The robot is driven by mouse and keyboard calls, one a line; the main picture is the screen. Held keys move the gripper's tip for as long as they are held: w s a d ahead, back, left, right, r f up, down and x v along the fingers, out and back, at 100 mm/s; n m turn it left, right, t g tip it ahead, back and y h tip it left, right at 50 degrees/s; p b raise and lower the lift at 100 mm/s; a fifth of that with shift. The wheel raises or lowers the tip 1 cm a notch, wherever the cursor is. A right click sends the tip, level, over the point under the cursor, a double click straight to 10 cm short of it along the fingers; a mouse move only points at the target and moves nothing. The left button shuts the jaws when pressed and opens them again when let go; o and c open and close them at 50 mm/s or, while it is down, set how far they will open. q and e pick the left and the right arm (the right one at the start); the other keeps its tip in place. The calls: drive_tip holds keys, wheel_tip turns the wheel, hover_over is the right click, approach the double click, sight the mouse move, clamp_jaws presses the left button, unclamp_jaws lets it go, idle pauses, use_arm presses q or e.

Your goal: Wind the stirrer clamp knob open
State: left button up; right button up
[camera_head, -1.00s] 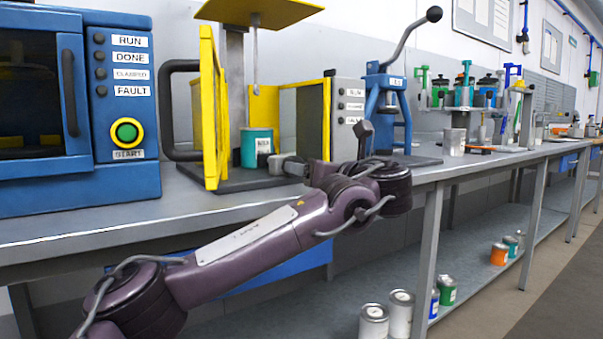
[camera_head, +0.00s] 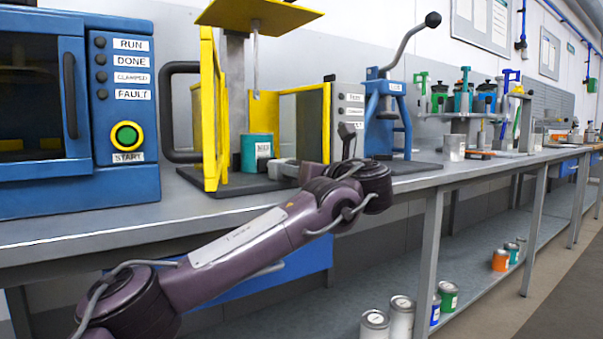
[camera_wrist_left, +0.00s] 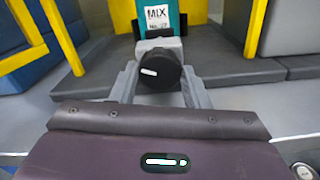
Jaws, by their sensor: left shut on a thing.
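The black round clamp knob (camera_wrist_left: 160,72) with a white mark on its face sits in front of the teal can (camera_wrist_left: 160,18) in the left wrist view. My left gripper (camera_wrist_left: 159,80) has one grey finger on each side of the knob and is shut on it. In the head view the teal can (camera_head: 257,147) stands inside the yellow-framed stirrer machine (camera_head: 222,110). My left gripper (camera_head: 284,168) reaches in from the front right of the can there. The knob is hidden in the head view. My right gripper is not in view.
A blue oven-like cabinet (camera_head: 125,180) stands left of the machine, and the machine's yellow door stands open. A blue lever press (camera_head: 386,110) stands on the right. The bench (camera_head: 150,218) has a clear front strip. Several cans (camera_head: 401,316) stand on the lower shelf.

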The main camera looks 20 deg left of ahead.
use_arm(q)
drive_tip(key=shift+n, duration=0.3)
drive_tip(key=n+p, duration=0.1)
drive_tip(key=n, duration=0.1)
drive_tip(key=shift+r+n+p, duration=0.1)
drive_tip(key=shift+n+p, duration=0.55)
drive_tip(key=shift+n, duration=1.45)
drive_tip(key=o, duration=1)
drive_tip(key=shift+s, duration=0.1)
drive_tip(key=p+v, duration=0.1)
drive_tip(key=v, duration=0.6)
drive_tip(key=shift+s+d+p, duration=0.2)
drive_tip(key=shift+d+p, duration=0.15)
